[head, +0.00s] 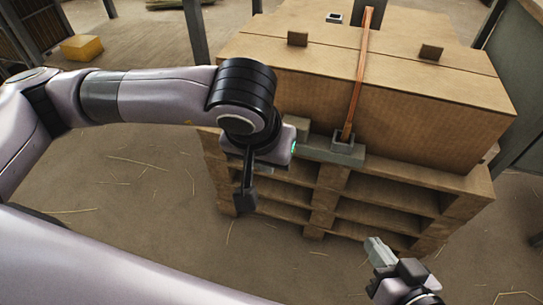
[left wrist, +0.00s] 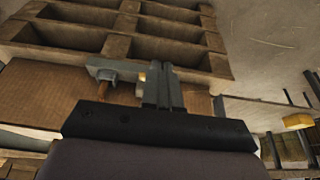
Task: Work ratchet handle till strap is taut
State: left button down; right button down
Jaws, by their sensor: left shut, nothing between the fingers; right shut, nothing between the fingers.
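An orange-brown strap (head: 357,80) runs over the large cardboard box (head: 425,115) down to the grey ratchet (head: 343,145) at the pallet's upper edge. A grey bar (head: 322,153) extends left from the ratchet; I cannot clearly tell whether it is the handle. My left gripper (head: 292,138) is at the bar's left end, its fingers shut. In the left wrist view its fingers (left wrist: 165,82) are together beside the ratchet (left wrist: 106,75), with no clear gap to the bar; contact cannot be told. My right gripper (head: 379,252) is shut and empty, low in front of the pallet.
The wooden pallet (head: 330,185) carries the box, and its slatted side faces me. Brown corner pieces (head: 298,38) sit on the box top. A yellow block (head: 82,47) lies far left. Dark posts stand at the back and right. The straw-strewn floor in front is clear.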

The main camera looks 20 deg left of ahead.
pick_arm(q)
jog(key=shift+s+r, duration=0.75)
jog(key=shift+r, duration=0.2)
